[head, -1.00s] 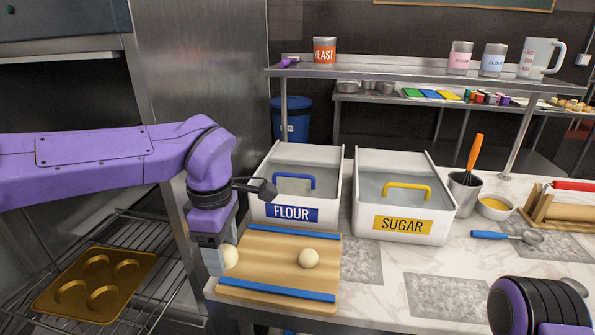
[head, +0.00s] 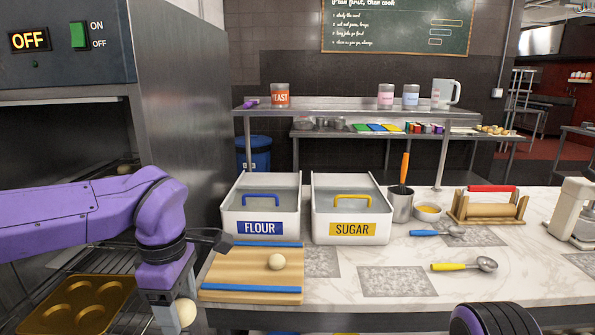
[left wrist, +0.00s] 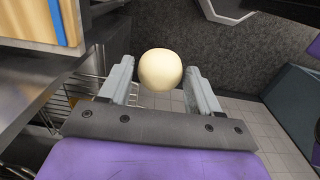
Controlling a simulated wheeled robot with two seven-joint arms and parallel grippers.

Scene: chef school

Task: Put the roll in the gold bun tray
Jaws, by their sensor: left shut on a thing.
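My left gripper (head: 174,318) is shut on a pale round roll (head: 186,313), held in the air just off the left front corner of the wooden board. In the left wrist view the roll (left wrist: 160,69) sits between the fingertips, with floor below it. The gold bun tray (head: 72,308) lies on the oven's wire rack to the left of the gripper, and its visible cups look empty. My left forearm hides part of the rack behind it. My right gripper is not seen; only part of my right arm shows.
The wooden board (head: 225,272) with blue strips lies on the marble counter. The flour bin (head: 260,228) and sugar bin (head: 352,230) stand behind it. The steel oven wall (head: 190,110) rises between rack and counter.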

